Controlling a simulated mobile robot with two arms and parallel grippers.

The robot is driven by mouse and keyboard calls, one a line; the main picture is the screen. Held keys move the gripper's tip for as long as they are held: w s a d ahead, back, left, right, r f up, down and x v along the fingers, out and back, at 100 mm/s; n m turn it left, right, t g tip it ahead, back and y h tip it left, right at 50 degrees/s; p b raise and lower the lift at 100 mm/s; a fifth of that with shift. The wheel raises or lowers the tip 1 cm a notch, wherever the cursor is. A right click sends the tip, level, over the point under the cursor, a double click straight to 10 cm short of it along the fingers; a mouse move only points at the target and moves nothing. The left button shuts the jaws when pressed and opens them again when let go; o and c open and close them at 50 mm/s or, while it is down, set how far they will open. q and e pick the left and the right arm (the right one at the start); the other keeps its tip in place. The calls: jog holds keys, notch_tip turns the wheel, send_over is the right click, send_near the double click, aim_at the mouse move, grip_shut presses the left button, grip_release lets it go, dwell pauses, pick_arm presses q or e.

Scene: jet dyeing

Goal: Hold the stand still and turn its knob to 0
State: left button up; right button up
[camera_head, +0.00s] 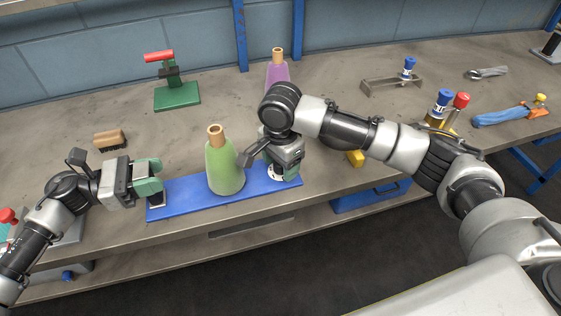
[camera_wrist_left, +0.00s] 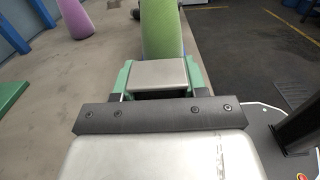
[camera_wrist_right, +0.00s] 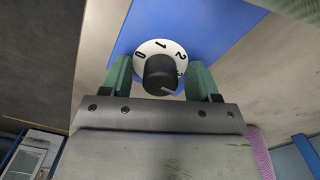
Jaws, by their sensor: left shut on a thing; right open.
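The stand is a long blue board (camera_head: 190,197) on the bench, with a green cone (camera_head: 224,168) upright on it. My left gripper (camera_head: 150,180) is shut at the board's left end; its hold is partly hidden. The cone stands just beyond its fingers in the left wrist view (camera_wrist_left: 160,30). My right gripper (camera_head: 280,168) is open over the board's right end. In the right wrist view, the black knob (camera_wrist_right: 160,72) sits between the open fingers. Its white dial (camera_wrist_right: 148,47) shows 0, 1 and 2; the pointer line faces lower right, away from 0.
A purple cone (camera_head: 277,70) stands behind my right gripper. A green stand with a red handle (camera_head: 177,95) is at the back left, a brush (camera_head: 109,139) at the left. Bottles and tools lie on the right. The bench middle behind the board is clear.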

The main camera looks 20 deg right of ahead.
jog(key=c, duration=0.9)
jog(key=shift+c, duration=0.2)
